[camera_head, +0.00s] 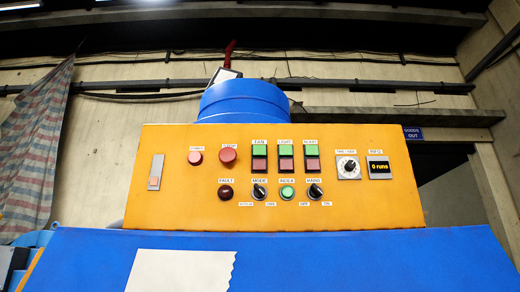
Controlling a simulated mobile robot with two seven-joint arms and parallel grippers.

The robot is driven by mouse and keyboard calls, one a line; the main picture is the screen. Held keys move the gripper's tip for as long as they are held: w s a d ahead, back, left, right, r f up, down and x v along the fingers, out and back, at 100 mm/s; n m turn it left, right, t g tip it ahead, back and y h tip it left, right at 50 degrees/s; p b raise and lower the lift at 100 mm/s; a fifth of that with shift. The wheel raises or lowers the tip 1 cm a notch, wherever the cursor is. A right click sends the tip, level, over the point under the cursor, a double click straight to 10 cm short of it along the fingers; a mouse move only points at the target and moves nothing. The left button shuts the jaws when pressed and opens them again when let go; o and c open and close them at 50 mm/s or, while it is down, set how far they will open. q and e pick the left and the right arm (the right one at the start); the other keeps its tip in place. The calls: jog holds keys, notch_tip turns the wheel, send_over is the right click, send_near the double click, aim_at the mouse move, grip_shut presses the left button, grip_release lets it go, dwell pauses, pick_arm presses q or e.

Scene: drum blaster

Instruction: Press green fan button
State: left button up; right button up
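A yellow control panel (385,208) faces me across the middle of the head view. The green fan button (260,149) is the upper half of the leftmost green and red pair, under a label that reads FAN. A red button (259,165) sits directly below it. Two similar green and red pairs stand to its right, the light pair (285,149) and a third pair (311,150). Neither of my grippers shows in this view, and nothing covers the fan button.
A blue machine surface (330,262) with a pale sheet (180,271) lies below the panel. Red round buttons (228,155), a red fault lamp (225,193), knobs (259,192), a round green button (287,193), a dial (348,167) and a small display (379,168) surround the pairs.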

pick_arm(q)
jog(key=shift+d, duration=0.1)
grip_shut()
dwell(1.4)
